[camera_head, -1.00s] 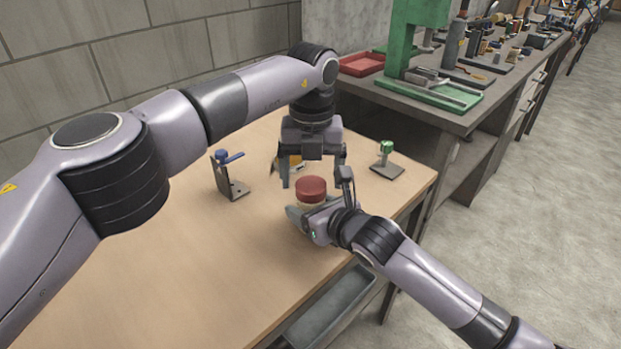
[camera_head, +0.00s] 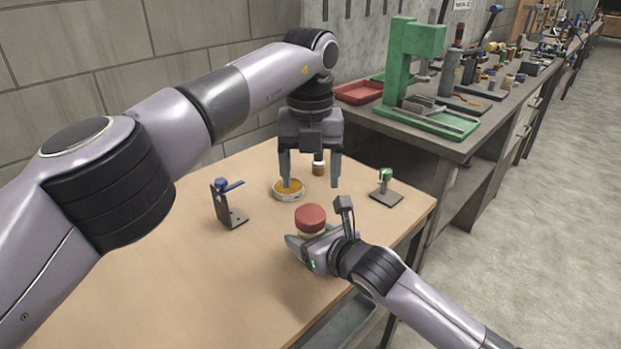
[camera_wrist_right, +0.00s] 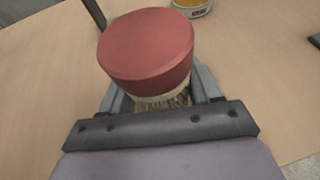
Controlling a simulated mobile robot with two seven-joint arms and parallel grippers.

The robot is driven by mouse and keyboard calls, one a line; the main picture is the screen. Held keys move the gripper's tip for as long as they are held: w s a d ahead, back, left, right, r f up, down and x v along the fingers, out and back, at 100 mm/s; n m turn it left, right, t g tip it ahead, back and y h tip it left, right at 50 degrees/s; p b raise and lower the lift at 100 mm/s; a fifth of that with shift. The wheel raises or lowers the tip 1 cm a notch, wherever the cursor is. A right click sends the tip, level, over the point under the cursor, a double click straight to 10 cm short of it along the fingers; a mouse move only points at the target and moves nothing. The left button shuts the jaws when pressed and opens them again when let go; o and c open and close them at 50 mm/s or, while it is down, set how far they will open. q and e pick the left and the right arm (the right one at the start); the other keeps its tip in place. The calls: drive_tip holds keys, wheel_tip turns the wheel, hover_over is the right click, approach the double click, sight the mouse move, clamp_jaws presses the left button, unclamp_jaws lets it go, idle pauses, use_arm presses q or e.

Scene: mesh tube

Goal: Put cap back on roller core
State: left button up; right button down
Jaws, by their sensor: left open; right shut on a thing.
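A red cap (camera_head: 310,217) sits on top of the roller core, covering its upper end. In the right wrist view the cap (camera_wrist_right: 147,55) hides most of the core, and a pale, meshy strip of the roller core (camera_wrist_right: 170,99) shows just below its rim. I cannot tell how far down the cap is pressed. My right gripper (camera_head: 304,246) is shut around the core, low over the table. My left gripper (camera_head: 310,181) is open and empty, above and behind the cap, with its fingers pointing down and apart from it.
On the wooden table (camera_head: 150,270) stand a round tin with orange contents (camera_head: 289,190), a small brown-topped jar (camera_head: 318,168), a blue-handled bracket (camera_head: 228,205) and a green-knobbed stand (camera_head: 386,187). A side bench (camera_head: 440,140) carries a green press. The front left of the table is clear.

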sight(310, 213)
use_arm(q)
drive_tip(key=shift+f, duration=4.05)
drive_tip(key=c, duration=0.9)
drive_tip(key=o, duration=1.2)
drive_tip(key=shift+c, duration=0.2)
drive_tip(key=shift+r, duration=0.15)
